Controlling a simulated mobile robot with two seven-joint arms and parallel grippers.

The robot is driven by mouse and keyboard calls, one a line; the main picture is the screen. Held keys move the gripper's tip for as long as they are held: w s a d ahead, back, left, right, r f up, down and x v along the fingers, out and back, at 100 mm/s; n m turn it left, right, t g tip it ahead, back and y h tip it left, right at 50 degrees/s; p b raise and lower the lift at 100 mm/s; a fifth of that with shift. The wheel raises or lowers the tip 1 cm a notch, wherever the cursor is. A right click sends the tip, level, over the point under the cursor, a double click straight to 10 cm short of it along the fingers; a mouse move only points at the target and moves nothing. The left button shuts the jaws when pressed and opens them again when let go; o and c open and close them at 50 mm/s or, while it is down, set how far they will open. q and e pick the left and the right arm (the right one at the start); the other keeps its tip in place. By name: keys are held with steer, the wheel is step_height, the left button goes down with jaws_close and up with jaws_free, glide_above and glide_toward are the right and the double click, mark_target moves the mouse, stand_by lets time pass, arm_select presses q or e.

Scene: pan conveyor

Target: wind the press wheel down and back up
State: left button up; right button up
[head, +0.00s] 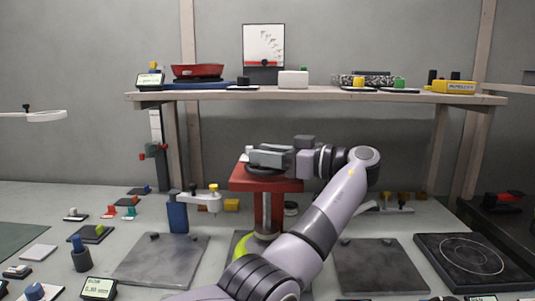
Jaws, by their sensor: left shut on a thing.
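The red press (267,184) stands on the bench near the middle of the head view. Its dark wheel (262,171) lies flat on top, partly covered by my gripper. A light column runs down below the red head, and my forearm hides part of the base. My left gripper (256,156) reaches in from the right over the top of the press, pointing left. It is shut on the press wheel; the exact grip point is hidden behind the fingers. My right gripper is not in view.
A wooden shelf (320,95) with a red pan (197,71) and small boxes spans above the press. A blue post with a grey arm (178,214) stands close to its left. Grey plates (161,259) lie on the bench, and a dark plate with rings (468,258) is at right.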

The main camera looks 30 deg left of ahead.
arm_select(q)
steer(key=shift+f+g, duration=0.25)
steer(key=shift+g, duration=0.05)
steer(key=o, duration=0.9)
steer(key=shift+s+a, duration=0.1)
steer(key=shift+o, duration=0.2)
steer(key=shift+r, duration=0.1)
